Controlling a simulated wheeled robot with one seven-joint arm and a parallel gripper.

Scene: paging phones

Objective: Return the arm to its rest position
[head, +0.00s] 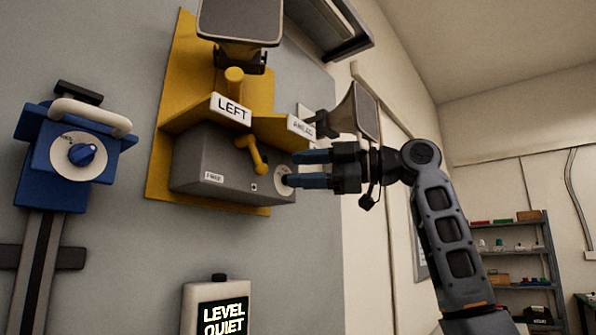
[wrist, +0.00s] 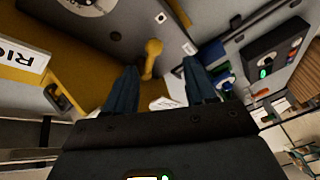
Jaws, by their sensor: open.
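My gripper (head: 310,169) is open and empty, held out in front of the right end of a grey box (head: 215,160) on a yellow wall bracket (head: 180,85). In the head view its blue fingers lie close to a white dial at the box's right; I cannot tell whether they touch. In the wrist view the two fingers (wrist: 158,90) are apart, with a yellow lever (wrist: 152,55) showing beyond and between them. The same lever (head: 258,155) stands on the box front in the head view. My arm reaches up from the lower right.
A sign reading LEFT (head: 231,109) and dark horns (head: 240,20) sit above the box. A blue unit with a dial (head: 80,152) is at left. A display reading LEVEL QUIET (head: 223,315) is below. Shelves (head: 515,260) stand far right. Space below my gripper looks clear.

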